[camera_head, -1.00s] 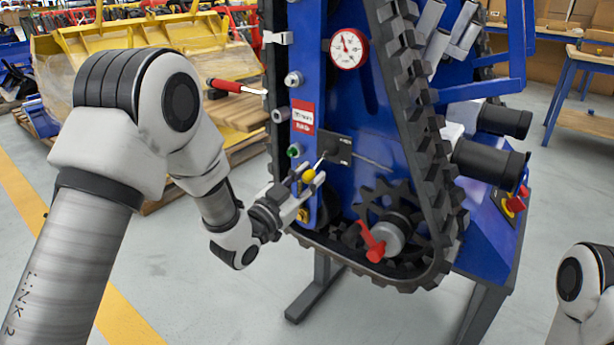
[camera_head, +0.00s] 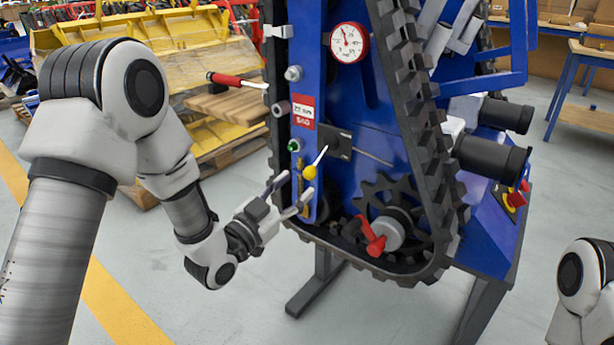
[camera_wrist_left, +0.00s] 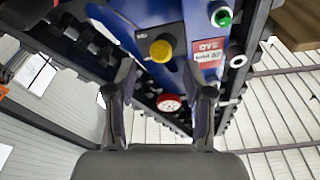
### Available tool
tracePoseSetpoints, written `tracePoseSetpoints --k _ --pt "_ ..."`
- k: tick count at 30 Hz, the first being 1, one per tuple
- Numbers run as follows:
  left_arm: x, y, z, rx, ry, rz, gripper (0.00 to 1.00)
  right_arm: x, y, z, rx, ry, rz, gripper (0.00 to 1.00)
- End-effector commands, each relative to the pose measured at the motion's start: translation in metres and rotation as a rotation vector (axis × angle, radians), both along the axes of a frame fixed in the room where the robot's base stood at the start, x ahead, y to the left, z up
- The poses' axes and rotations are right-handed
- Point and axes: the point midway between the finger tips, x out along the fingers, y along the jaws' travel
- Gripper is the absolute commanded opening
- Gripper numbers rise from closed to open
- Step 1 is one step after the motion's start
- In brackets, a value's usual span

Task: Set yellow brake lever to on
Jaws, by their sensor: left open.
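The brake lever is a thin pale rod with a yellow knob (camera_head: 310,172). It comes out of a dark plate (camera_head: 336,142) on the blue carrier frame, and its knob end points down and left. In the left wrist view the knob (camera_wrist_left: 161,49) shows beyond and between my finger tips, near the top. My left gripper (camera_head: 292,191) is open and empty, just left of and below the knob, apart from it. My right gripper is out of view.
A black track (camera_head: 436,150) loops around the blue frame. A red handle (camera_head: 373,238) sits by the sprocket below right of the lever. A green button (camera_head: 294,145) and a gauge (camera_head: 348,43) are above. Open floor lies to the left of the carrier's foot.

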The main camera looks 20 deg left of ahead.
Motion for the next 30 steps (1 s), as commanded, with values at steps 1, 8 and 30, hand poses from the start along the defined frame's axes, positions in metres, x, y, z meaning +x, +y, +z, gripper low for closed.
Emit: tracePoseSetpoints --k 1,8,30 --pt "-0.012 0.006 -0.003 -0.005 0.004 0.003 0.52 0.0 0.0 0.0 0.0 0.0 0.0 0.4" --pt "-0.052 0.021 -0.011 -0.003 0.003 0.0 0.52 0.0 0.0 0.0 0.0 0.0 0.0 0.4" --pt "-0.074 0.006 -0.099 0.036 0.184 -0.035 0.52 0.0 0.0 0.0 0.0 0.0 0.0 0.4"
